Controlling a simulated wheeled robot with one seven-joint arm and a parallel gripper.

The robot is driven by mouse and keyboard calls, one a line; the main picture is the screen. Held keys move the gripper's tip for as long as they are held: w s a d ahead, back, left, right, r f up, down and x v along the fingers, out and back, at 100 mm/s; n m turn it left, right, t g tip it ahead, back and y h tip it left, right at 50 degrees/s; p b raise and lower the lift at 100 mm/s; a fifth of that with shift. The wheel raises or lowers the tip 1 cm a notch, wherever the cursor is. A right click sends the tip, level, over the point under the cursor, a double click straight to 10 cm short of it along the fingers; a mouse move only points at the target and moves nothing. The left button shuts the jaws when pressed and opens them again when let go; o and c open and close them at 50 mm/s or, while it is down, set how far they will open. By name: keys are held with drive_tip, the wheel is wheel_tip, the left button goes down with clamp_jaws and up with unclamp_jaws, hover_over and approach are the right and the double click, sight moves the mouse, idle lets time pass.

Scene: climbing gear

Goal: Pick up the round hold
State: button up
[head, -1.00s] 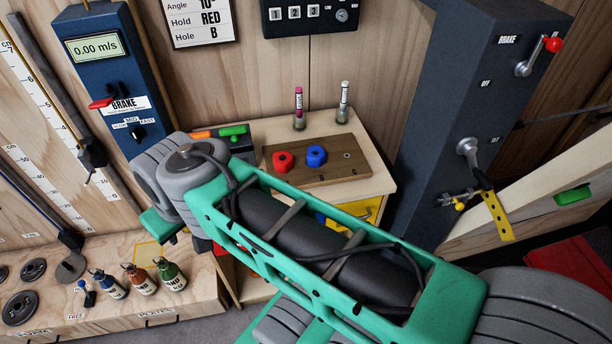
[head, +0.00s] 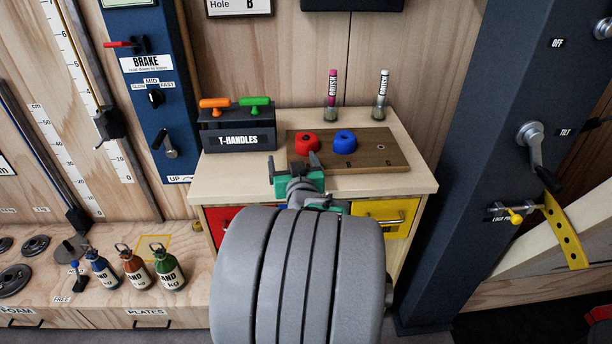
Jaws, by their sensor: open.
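Two small holds are on a brown wooden board (head: 385,157) on the cabinet top. The red hold (head: 306,143) is chunky, with a dark spot in its middle. The blue hold (head: 344,141), just right of it, looks rounder, with a central hole. I cannot tell for certain which one is the round hold. My gripper (head: 293,164) is open and empty, at the board's front left corner. Its fingers point toward the back, just in front of the red hold and apart from the blue one. My grey arm hides the cabinet front below.
A black T-handles box (head: 238,138) with orange and green handles stands left of the board. A dark blue column (head: 470,150) with levers rises at the right.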

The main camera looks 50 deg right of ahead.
sight(308, 147)
drive_tip(key=s+d, duration=0.1)
drive_tip(key=s+d+m+h, duration=0.1)
drive_tip(key=s+d+f+h, duration=0.1)
drive_tip(key=shift+d+g, duration=0.4)
drive_tip(key=x, duration=0.4)
drive_tip(key=p+x, duration=0.1)
drive_tip(key=x, duration=0.2)
drive_tip(key=shift+w+a+r, duration=0.1)
drive_tip(key=shift+w+r, duration=0.1)
drive_tip(key=shift+r, duration=0.2)
drive_tip(key=shift+c, duration=0.6)
drive_tip(key=c, duration=1.5)
